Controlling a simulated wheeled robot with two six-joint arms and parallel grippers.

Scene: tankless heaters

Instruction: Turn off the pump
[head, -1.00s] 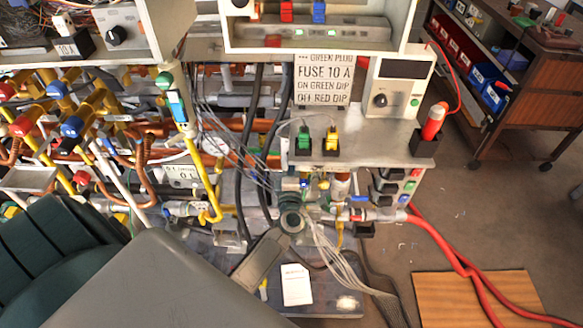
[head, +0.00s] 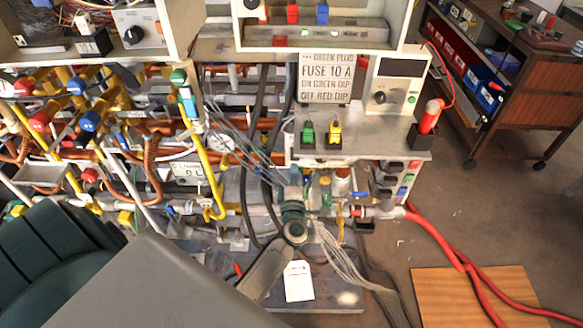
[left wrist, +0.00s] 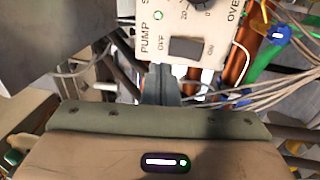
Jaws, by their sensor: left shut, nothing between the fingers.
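In the left wrist view a white control panel (left wrist: 217,20) carries the word PUMP, a dark rocker switch (left wrist: 190,48) between OFF and ON marks, and a round knob. A small green light (left wrist: 158,15) glows on it. I cannot tell which way the rocker is tilted. My left gripper (left wrist: 162,72) is shut and empty, its fingers at the panel's lower edge, beside the switch. I cannot tell whether they touch the panel. In the head view my left wrist (head: 294,228) is low in front of the bench; its fingers are hard to make out, and I cannot pick out the pump panel.
Colored pipes and valves (head: 90,120) crowd the left. Thin grey wires and black hoses run close around my wrist. A wooden board (head: 480,295) lies on the floor at right.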

